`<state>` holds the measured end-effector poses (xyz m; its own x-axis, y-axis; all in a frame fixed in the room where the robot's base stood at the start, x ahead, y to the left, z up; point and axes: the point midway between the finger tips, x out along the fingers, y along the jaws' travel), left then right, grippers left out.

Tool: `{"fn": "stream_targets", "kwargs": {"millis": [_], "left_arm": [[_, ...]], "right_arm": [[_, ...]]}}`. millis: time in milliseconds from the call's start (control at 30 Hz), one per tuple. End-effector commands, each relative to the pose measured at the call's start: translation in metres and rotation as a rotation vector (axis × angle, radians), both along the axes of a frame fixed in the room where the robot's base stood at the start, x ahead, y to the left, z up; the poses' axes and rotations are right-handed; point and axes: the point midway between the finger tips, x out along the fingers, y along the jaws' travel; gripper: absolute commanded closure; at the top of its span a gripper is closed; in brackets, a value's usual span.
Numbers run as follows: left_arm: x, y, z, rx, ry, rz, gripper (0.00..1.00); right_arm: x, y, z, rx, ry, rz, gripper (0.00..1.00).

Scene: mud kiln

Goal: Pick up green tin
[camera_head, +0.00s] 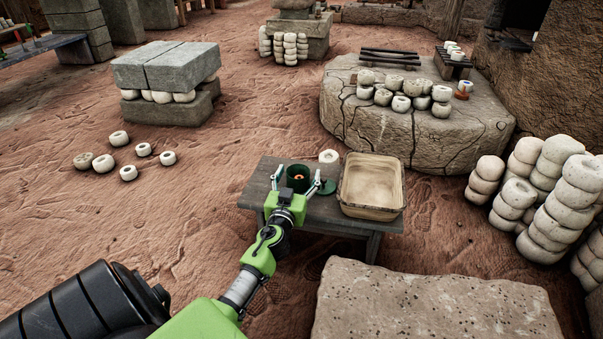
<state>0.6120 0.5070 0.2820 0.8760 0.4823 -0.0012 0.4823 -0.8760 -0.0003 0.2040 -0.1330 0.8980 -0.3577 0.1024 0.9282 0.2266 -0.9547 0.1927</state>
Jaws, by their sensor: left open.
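The green tin (298,172) is a dark green open-topped cylinder with something orange inside. It stands upright on the left part of a small grey wooden table (258,190). My left gripper (298,180) is open at the tin, with one finger on each side of it. I cannot tell whether the fingers touch the tin. The gripper's body hides the tin's lower front. A flat dark green piece (327,187), perhaps a lid, lies just right of the tin. My right gripper is not in view.
A tan square basin (371,205) fills the table's right side. A white ring-shaped piece (329,156) is behind the table's back edge. A stone slab (430,305) lies in front. Stacked white pieces (547,195) stand at right.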

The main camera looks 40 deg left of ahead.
Motion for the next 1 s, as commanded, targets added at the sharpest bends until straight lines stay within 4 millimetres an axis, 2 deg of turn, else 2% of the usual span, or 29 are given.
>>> {"fn": "stream_targets", "kwargs": {"millis": [200,233,300,400,767,1000], "left_arm": [[-0.001,0.0,0.0,0.0,0.001,0.0,0.33],[-0.001,0.0,0.0,0.0,0.001,0.0,0.35],[-0.001,0.0,0.0,0.0,0.001,0.0,0.54],[0.0,0.0,0.0,0.0,0.001,0.0,0.75],[0.0,0.0,0.002,0.0,0.0,0.0,0.75],[0.0,0.0,0.022,0.0,-0.001,0.0,0.75]], "right_arm": [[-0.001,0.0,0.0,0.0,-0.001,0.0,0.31],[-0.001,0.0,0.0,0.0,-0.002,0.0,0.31],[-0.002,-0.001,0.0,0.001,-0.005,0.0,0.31],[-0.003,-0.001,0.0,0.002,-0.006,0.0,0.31],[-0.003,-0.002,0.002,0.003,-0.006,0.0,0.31],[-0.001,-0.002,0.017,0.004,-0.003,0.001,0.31]]}}
